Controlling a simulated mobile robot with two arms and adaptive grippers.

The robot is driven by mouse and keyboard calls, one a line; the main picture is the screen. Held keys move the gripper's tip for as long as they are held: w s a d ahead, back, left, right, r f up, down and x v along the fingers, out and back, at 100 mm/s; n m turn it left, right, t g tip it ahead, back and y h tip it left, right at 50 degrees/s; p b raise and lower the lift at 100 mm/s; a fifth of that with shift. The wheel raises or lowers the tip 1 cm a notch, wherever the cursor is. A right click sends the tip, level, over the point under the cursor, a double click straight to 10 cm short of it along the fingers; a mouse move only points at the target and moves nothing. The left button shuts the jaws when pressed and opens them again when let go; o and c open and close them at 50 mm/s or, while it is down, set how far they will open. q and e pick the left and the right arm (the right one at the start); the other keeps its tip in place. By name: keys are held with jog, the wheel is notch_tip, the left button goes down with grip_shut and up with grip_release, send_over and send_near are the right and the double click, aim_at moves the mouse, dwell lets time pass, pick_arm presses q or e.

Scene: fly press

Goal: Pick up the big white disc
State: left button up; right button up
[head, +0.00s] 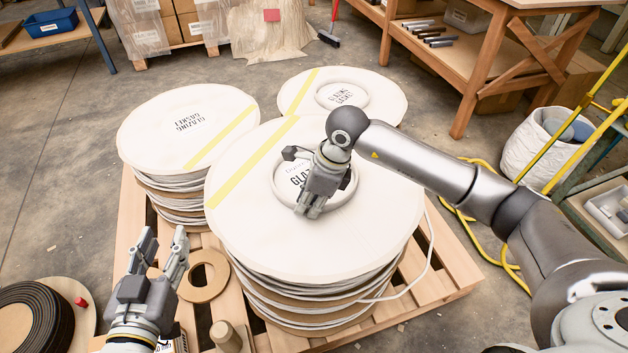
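Three stacks of big white round discs stand on a wooden pallet. The front disc (260,235), with a yellow stripe and a pale ring (345,199) around its middle, tops the nearest stack. The left disc (150,130) has a yellow stripe and printed text but no ring. The back right disc (385,105) has a stripe and a ring. My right gripper (308,208) is over the front disc's middle, hiding part of its label; contact and finger opening are unclear. My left gripper (162,243) is open and empty, fingers apart, at the lower left.
The pallet (445,262) has a brown ring (205,275) and a small tan cylinder (226,336) near its front. A black coil (35,322) lies at lower left. A workbench (470,60), white bucket (540,145) and yellow hose (487,250) are to the right.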

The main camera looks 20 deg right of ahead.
jog(key=shift+c, duration=0.3)
grip_shut()
jog(key=shift+r, duration=0.15)
